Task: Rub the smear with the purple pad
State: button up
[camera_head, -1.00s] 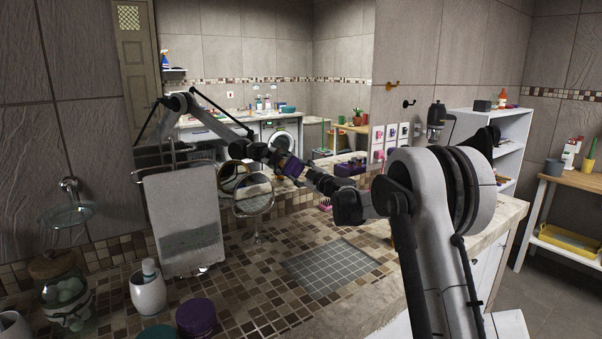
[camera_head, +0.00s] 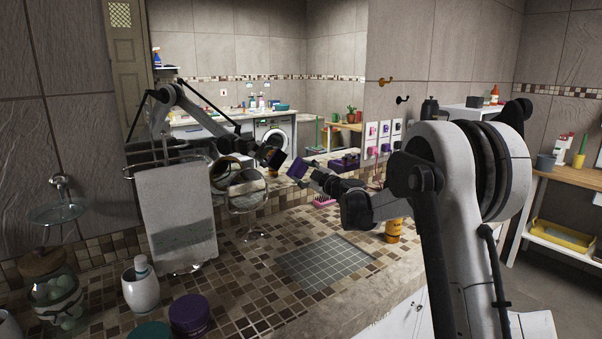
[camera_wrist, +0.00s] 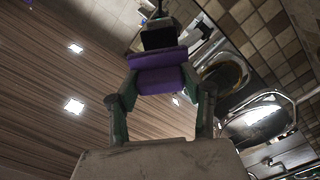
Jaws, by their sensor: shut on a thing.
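The purple pad (camera_head: 299,168) is held up in the air in front of the large wall mirror, above the tiled counter. It also shows in the wrist view (camera_wrist: 160,80), between the two fingers. My gripper (camera_head: 312,175) is shut on the pad; its fingers also flank the pad in the wrist view (camera_wrist: 161,90). A reflection of the pad and gripper shows in the wall mirror (camera_head: 290,55), a small gap from the real pad. I cannot make out the smear in either view.
A round standing mirror (camera_head: 245,190) and a towel (camera_head: 176,215) on a rack stand left of the pad. A white cup (camera_head: 142,288), a purple jar (camera_head: 190,314) and a glass jar (camera_head: 55,295) are at front left. An orange container (camera_head: 393,230) stands below my arm.

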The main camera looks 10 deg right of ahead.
jog(key=shift+v, duration=1.5)
